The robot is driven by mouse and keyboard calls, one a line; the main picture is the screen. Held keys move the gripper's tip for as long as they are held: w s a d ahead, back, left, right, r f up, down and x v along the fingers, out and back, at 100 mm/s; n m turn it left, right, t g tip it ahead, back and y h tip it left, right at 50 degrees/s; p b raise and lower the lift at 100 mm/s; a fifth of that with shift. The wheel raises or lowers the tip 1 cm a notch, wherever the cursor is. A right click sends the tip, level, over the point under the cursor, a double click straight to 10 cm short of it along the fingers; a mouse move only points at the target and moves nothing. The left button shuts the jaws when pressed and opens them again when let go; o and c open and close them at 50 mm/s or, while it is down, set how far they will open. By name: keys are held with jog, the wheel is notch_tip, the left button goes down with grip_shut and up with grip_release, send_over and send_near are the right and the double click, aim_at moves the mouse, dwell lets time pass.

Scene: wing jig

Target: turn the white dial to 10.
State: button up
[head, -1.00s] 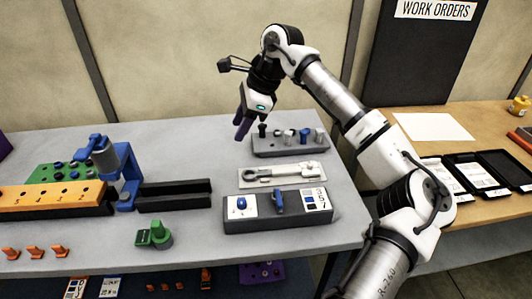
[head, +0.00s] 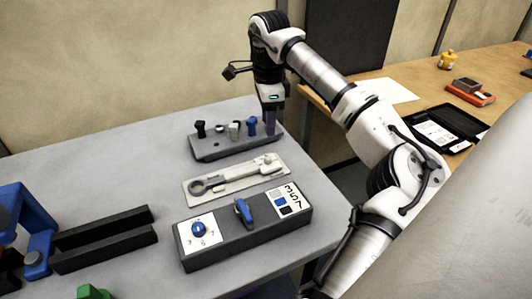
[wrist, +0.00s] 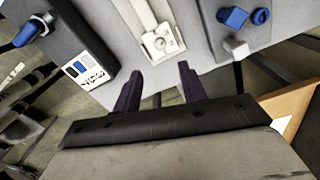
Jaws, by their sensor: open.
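A white plate (head: 199,238) with small marks around a blue knob (head: 198,229) sits on the dark grey box. I cannot tell for sure which part is the white dial, and no setting of 10 is readable. My gripper (head: 268,128) points down by the right end of the back rack, and its purple fingers (wrist: 158,88) are apart with nothing between them.
The dark grey box (head: 250,238) also carries a blue lever (head: 243,211) and a panel with 3, 5, 7. Black rails (head: 105,240) lie at left. A wooden bench (head: 400,120) stands at right.

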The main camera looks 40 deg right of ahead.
aim_at(268, 157)
notch_tip(268, 157, down, 11)
jog(key=shift+f+p, duration=0.1)
jog(key=shift+p, duration=1)
grip_shut()
